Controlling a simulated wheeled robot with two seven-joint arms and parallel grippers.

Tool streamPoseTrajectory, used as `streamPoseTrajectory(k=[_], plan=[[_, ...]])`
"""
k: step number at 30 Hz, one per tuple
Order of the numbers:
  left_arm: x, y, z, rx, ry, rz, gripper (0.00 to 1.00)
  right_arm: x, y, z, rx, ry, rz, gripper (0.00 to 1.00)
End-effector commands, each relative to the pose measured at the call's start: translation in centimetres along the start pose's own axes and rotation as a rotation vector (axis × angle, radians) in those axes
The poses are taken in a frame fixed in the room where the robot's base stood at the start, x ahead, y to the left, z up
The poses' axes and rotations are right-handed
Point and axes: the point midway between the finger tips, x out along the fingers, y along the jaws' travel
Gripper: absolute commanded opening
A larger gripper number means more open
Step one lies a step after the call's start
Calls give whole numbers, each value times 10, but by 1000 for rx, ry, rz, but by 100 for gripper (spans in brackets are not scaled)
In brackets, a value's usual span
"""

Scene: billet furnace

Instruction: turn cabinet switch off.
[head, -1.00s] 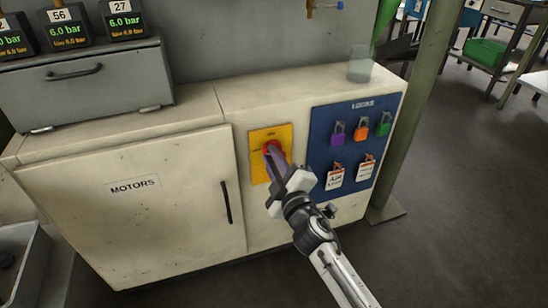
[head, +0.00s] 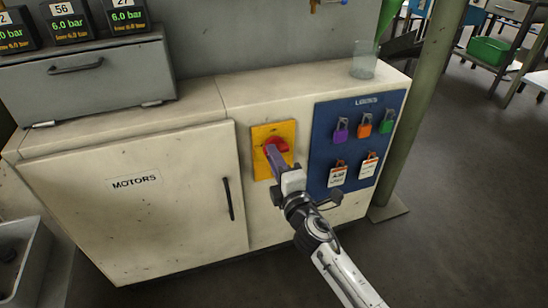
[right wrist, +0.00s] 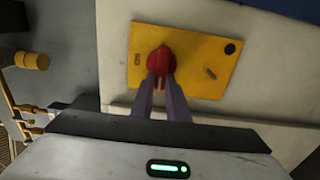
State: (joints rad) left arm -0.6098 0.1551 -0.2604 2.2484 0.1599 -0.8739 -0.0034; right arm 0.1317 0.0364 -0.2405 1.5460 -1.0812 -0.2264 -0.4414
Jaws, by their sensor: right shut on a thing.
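The cabinet switch is a red rotary handle (head: 279,146) on a yellow plate (head: 262,132) on the front of the cream cabinet. My right gripper (head: 273,153) reaches it from below right and covers part of the handle. In the right wrist view the two fingers (right wrist: 162,80) are shut on the red handle (right wrist: 160,58), one finger on each side. The yellow plate (right wrist: 205,75) shows there with a small black hole and a small peg. My left gripper is not in view.
A blue lock board (head: 325,125) with several coloured padlocks and tags is right of the switch. The cabinet door labelled MOTORS (head: 135,182) is left, with a black handle (head: 228,198). A clear glass (head: 363,62) stands on top. A green post (head: 425,100) stands at the right.

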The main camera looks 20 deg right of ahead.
Motion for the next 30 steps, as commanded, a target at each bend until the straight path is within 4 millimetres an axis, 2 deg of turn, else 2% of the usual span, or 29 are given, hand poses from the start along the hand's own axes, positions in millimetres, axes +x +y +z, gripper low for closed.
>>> streamPoseTrajectory(k=[11,12,15,25,30], plan=[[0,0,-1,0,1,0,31,-1,-2,0,-11,-1,-3,0],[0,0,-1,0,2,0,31,-1,-2,0,-12,-1,-3,17],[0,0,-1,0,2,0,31,0,-2,0,-10,0,-2,33],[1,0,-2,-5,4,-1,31,-3,-1,0,-7,0,-1,33],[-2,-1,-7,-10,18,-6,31,-25,-1,0,-7,0,-3,33]])
